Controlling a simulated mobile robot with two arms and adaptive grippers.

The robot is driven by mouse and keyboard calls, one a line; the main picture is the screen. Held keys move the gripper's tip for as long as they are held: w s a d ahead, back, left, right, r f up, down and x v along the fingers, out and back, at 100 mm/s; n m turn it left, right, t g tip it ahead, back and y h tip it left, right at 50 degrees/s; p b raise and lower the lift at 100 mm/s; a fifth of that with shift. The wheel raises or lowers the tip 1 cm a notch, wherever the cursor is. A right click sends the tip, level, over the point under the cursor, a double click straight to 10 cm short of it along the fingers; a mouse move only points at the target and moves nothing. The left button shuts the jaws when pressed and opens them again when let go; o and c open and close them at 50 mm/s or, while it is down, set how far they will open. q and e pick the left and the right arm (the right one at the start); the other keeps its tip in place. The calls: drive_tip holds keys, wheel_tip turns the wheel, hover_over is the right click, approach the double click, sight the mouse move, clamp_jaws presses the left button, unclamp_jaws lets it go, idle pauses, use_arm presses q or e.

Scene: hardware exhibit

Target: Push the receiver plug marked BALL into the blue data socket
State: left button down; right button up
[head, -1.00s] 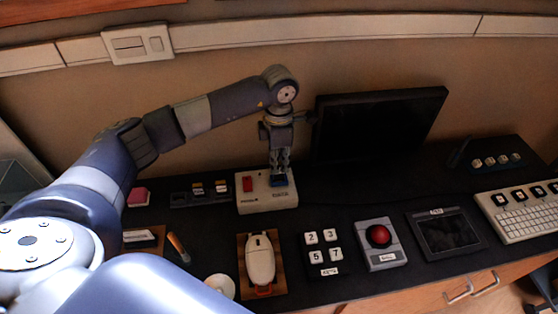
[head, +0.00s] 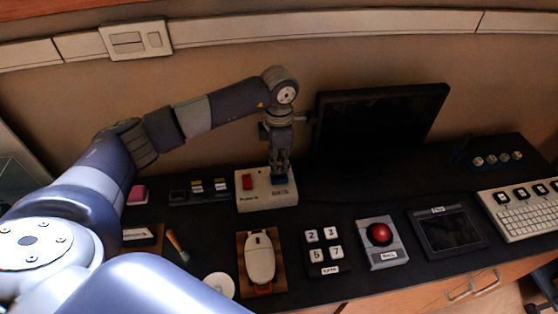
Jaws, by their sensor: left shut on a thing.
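The white box (head: 254,203) has a red part on its left and the blue data socket (head: 285,181) on its right. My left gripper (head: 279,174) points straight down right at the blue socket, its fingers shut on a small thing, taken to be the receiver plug. The plug is mostly hidden by the fingers, and its marking cannot be read. I cannot tell how far it sits in the socket. My right gripper is not in view.
A dark rack (head: 200,191) with small labelled pieces stands left of the box. A dark monitor (head: 378,125) stands behind to the right. A white mouse (head: 260,258), a number keypad (head: 322,250) and a red ball device (head: 381,238) lie in front.

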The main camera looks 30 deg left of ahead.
use_arm(q)
drive_tip(key=shift+f+b, duration=0.35)
drive_tip(key=shift+f, duration=0.1)
drive_tip(key=c, duration=1.5)
unclamp_jaws()
drive_tip(key=shift+c, duration=0.2)
drive_tip(key=o, duration=0.5)
drive_tip(key=shift+r, duration=0.15)
drive_tip(key=shift+r+p, duration=2)
drive_tip(key=shift+r, duration=1.45)
